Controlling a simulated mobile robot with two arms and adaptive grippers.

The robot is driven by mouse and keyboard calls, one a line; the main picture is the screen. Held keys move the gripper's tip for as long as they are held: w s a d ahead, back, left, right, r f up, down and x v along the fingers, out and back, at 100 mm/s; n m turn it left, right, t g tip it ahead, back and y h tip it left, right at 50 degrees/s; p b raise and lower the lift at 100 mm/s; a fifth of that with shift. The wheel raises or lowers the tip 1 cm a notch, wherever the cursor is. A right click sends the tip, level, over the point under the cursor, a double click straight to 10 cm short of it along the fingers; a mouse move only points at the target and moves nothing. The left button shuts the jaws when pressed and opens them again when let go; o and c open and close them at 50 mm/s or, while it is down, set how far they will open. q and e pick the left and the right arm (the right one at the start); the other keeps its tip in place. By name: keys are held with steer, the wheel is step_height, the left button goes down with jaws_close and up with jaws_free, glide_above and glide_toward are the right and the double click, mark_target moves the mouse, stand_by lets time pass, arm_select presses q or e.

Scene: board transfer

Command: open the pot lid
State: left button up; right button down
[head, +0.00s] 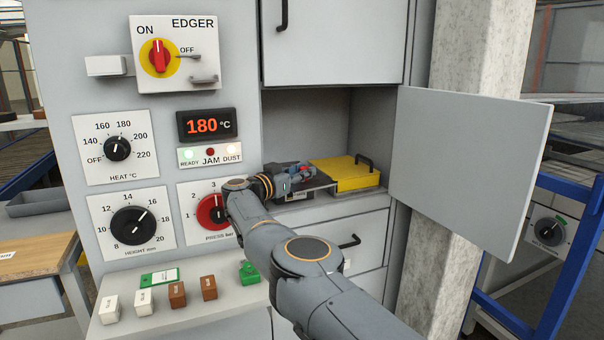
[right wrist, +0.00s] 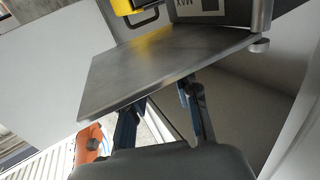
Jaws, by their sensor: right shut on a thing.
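My right gripper (head: 303,181) is in the lower part of the open compartment. In the right wrist view its two fingers (right wrist: 160,106) reach to the near edge of a dark grey flat plate (right wrist: 170,62), which I take to be the pot lid. The gripper is shut on it; the fingertips are partly hidden by the plate. Beyond the plate are a dark face with a "MAX" label (right wrist: 200,8) and a yellow part (right wrist: 152,37). In the head view a yellow block (head: 335,177) with a black handle sits right of the gripper. My left gripper is not in view.
A cabinet door (head: 470,165) stands wide open right of the compartment. Drawers (head: 335,225) with a black handle lie below it. Left are dials and a red press knob (head: 212,212), close to my arm. Small blocks lie on the ledge (head: 225,300).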

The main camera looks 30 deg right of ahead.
steer(key=shift+a, duration=0.15)
steer(key=c, duration=1)
jaws_free()
steer(key=shift+a, duration=0.1)
steer(key=shift+v, duration=3.7)
